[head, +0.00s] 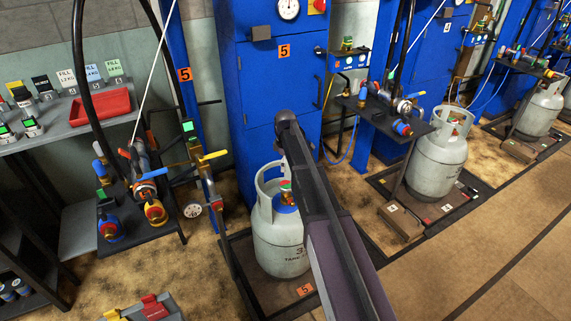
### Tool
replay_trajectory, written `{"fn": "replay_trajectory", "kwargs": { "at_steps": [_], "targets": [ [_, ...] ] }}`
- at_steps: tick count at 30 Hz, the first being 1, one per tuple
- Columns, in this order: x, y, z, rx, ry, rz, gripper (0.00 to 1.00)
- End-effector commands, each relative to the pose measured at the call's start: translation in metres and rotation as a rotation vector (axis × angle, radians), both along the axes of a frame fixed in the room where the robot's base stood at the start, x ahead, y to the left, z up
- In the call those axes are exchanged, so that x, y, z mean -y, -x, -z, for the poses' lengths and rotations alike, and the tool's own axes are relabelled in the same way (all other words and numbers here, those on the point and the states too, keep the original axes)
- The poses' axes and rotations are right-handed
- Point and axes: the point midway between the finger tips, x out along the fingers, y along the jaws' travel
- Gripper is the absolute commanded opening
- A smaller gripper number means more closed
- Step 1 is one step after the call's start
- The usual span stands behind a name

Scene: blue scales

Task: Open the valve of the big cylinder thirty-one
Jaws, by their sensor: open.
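A big white-grey gas cylinder (275,243) stands upright on the low platform marked 5, near the middle of the head view. Its printed number starts with 3; the rest is hidden behind my arm. A round collar surrounds its top. Inside the collar its valve (286,197) shows in part, with red, green, blue and brass-coloured pieces. My dark arm crosses in front of the cylinder's right side and hides part of the valve area. My gripper cannot be made out. I cannot tell whether the valve is open or shut.
A blue cabinet (266,85) stands behind the cylinder. A dark stand with coloured fittings (145,188) is at left, beside a shelf with a red tray (100,106). Another cylinder (437,160) stands at right, on platform 4. The lower right floor is clear.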

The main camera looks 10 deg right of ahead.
Motion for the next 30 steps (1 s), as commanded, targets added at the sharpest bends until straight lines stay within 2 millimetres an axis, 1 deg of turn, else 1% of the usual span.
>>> {"fn": "replay_trajectory", "kwargs": {
  "at_steps": [1, 30],
  "targets": [
    [0.000, 0.000, -0.005, 0.000, 0.000, 0.000, 1.00],
    [0.000, 0.000, -0.053, 0.000, 0.000, 0.000, 1.00]
  ]
}}
